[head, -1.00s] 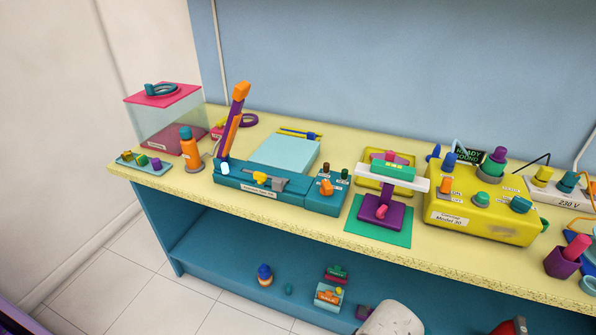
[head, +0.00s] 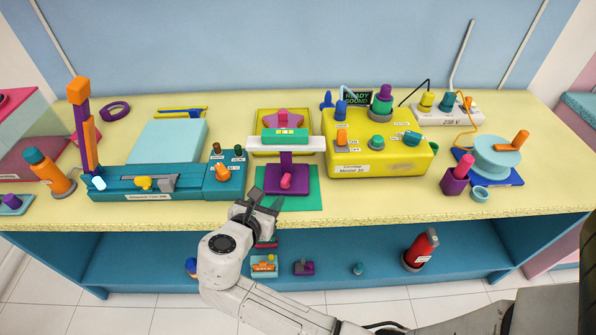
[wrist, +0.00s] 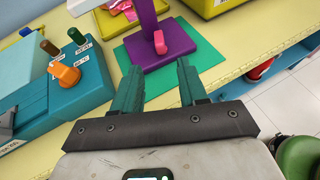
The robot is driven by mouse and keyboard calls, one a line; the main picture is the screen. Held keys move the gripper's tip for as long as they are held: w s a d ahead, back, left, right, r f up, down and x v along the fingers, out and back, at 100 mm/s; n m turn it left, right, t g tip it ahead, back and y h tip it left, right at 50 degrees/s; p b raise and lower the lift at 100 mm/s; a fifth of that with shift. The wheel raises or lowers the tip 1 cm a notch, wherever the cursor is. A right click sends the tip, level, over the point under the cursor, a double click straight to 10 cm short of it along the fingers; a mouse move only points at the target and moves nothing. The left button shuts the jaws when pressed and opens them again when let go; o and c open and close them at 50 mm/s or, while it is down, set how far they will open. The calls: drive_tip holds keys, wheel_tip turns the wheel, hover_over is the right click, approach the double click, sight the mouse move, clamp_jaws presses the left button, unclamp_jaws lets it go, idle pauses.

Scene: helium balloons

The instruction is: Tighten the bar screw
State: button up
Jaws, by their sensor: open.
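A purple stand (head: 280,172) on a green mat (head: 309,189) carries a white crossbar (head: 268,145). A pink screw-like knob (head: 286,181) sticks out of the stand's lower front; I cannot tell if it is the bar screw. In the wrist view the knob (wrist: 160,42) lies just beyond the gap between the fingers, over the purple foot (wrist: 142,52). My gripper (head: 263,200) is open and empty, at the counter's front edge near the mat. Its teal fingers (wrist: 160,78) touch nothing that I can see.
Left of the mat is a long teal device (head: 150,185) with an orange knob (head: 222,172). Right of it is a yellow box (head: 375,160) with several knobs. The lower shelf (head: 340,255) holds small objects.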

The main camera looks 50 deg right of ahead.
sight(285, 179)
drive_tip(key=x, duration=0.5)
drive_tip(key=p+x, duration=0.1)
drive_tip(key=x, duration=0.5)
drive_tip(key=shift+r, duration=0.25)
clamp_jaws()
